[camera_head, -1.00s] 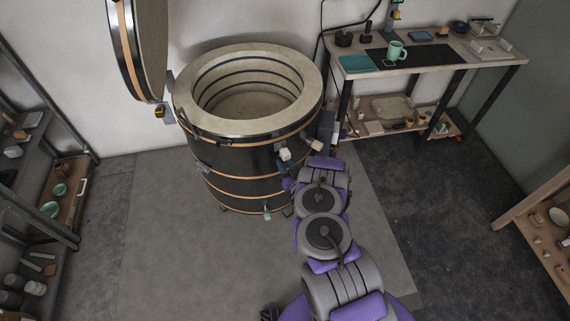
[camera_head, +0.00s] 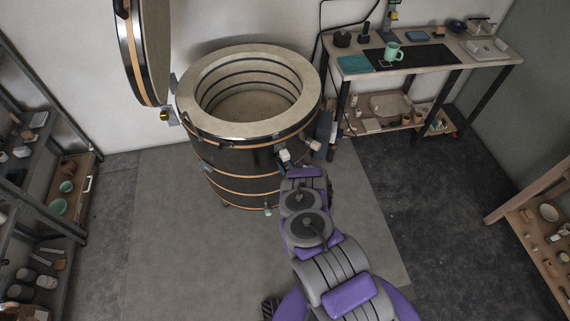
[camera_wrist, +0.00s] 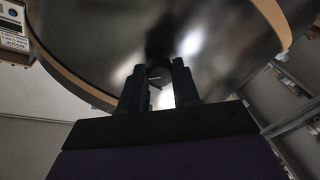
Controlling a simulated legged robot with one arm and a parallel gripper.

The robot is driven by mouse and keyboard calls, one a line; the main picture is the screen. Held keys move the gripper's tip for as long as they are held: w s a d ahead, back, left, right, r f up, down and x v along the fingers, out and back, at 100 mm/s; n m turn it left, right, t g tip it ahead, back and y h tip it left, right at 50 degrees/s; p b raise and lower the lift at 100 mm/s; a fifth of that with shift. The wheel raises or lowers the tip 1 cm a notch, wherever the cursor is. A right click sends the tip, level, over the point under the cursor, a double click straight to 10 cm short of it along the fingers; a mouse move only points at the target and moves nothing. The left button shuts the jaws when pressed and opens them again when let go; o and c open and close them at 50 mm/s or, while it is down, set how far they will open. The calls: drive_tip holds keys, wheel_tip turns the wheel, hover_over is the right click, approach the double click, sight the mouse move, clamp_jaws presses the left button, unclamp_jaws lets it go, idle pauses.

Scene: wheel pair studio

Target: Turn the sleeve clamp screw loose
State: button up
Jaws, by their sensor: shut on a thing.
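The round kiln (camera_head: 240,160), with a dark shell and tan bands, stands open in the head view. Small fittings show on its side, including a white block (camera_head: 284,156) and a pale-tipped handle (camera_head: 311,142). In the wrist view my gripper (camera_wrist: 158,84) is upright against the dark curved shell. A small dark piece with a thin pale bar, apparently the clamp screw (camera_wrist: 154,77), shows between its two dark fingers, and the gripper is shut on it. The screw's seat and sleeve are too dark to make out.
The raised lid (camera_head: 147,50) stands at the kiln's back left. A workbench (camera_head: 490,62) with a green mug (camera_head: 393,52) is at the back right. Shelves stand at both sides. Grey floor (camera_head: 180,260) is clear left of my arm.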

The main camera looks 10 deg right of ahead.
drive_tip(key=shift+s+a+n+b, duration=0.1)
drive_tip(key=shift+n+b, duration=0.55)
drive_tip(key=shift+n, duration=4.25)
drive_tip(key=shift+f, duration=0.1)
drive_tip(key=o, duration=0.8)
drive_tip(key=shift+o, duration=1.3)
drive_tip(key=v, duration=1.7)
